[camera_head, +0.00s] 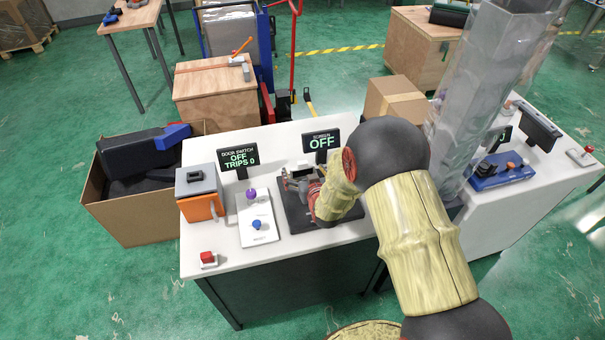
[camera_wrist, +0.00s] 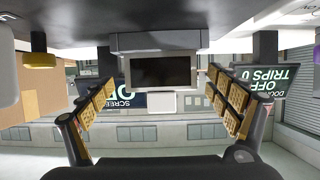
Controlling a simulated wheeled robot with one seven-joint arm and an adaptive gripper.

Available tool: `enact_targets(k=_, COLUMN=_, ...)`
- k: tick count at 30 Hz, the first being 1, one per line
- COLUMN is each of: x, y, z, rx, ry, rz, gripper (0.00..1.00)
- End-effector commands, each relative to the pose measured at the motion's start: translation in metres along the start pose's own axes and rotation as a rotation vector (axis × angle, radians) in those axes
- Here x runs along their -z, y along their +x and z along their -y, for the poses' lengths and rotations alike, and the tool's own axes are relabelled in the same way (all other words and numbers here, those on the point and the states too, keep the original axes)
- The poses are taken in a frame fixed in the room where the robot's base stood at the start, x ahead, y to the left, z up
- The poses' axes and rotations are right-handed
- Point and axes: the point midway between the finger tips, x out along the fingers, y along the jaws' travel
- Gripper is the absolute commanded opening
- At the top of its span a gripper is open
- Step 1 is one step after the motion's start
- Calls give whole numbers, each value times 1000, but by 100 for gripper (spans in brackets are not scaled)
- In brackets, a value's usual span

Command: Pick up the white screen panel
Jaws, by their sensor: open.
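A pale panel with a dark rectangular face (camera_wrist: 160,70) lies ahead between my fingers in the wrist view, which looks upside down. I take it to be the white screen panel. In the head view, a small pale and dark object (camera_head: 298,173) on a black base plate (camera_head: 297,215) seems to be the same thing, partly hidden by my arm. My gripper (camera_wrist: 162,86) is open, with its padded fingers to either side of the panel and no visible contact. In the head view my gripper (camera_head: 314,197) is mostly hidden behind my wrist.
A sign reading SCREEN OFF (camera_head: 321,143) stands behind the base plate and a door switch sign (camera_head: 239,160) to its left. A white control plate (camera_head: 257,219) with purple and blue knobs, an orange box (camera_head: 199,207) and a red button (camera_head: 207,258) share the white table (camera_head: 245,277).

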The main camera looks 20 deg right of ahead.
Motion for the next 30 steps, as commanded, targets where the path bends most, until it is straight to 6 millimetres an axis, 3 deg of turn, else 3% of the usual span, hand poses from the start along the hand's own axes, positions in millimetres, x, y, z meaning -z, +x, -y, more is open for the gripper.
enact_targets(k=4, x=0, y=12, z=1, rx=1, ry=-1, rz=-1, gripper=89)
enact_targets(k=12, x=0, y=13, z=1, rx=0, ry=-1, rz=0, gripper=88)
enact_targets(k=30, x=0, y=13, z=1, rx=0, ry=-1, rz=0, gripper=54)
